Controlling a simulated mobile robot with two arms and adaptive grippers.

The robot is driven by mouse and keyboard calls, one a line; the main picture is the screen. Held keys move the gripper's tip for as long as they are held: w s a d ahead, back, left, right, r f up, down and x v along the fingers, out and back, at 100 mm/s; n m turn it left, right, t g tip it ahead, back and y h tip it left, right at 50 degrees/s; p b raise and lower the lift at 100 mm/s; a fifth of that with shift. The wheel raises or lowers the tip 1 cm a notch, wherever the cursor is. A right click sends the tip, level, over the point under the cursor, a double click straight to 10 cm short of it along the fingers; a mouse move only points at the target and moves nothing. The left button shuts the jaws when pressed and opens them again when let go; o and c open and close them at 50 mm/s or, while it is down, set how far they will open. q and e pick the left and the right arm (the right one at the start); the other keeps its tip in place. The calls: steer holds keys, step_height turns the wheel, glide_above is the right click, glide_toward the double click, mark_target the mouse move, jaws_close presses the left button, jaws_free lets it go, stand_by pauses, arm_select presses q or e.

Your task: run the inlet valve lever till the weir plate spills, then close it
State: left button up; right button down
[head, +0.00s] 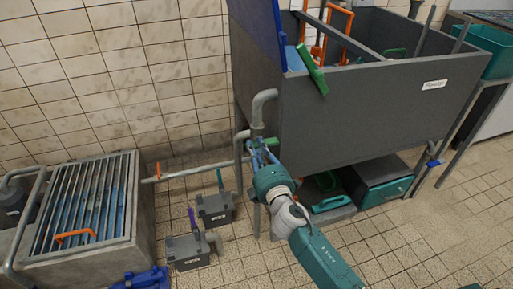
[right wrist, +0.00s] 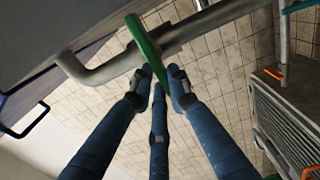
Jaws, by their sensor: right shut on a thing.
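A green valve lever (right wrist: 147,48) sits on a grey pipe in the right wrist view. In the head view a small green part of it (head: 272,142) shows beside the tank's front left corner. My right gripper (head: 260,150) has its blue fingers there, below the bent pipe. In the right wrist view its fingers (right wrist: 160,85) close around the lever's lower end. The dark grey tank (head: 365,115) stands above and to the right. I cannot make out the weir plate or any spilling water. My left gripper is not in view.
A grated basin (head: 85,205) stands at the left. A horizontal pipe with an orange handle (head: 158,171) runs between it and the tank. Two grey boxes (head: 187,251) stand on the floor between. A blue item (head: 142,279) lies at the bottom edge. Tiled floor at right is clear.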

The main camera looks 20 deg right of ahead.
steer(key=shift+a+f, duration=0.1)
steer(key=shift+f, duration=0.05)
steer(key=c, duration=1.7)
jaws_free()
steer(key=shift+o, duration=0.2)
steer(key=shift+s, duration=0.1)
steer(key=s, duration=1.2)
steer(key=shift+d, duration=0.2)
steer(key=shift+w, duration=0.1)
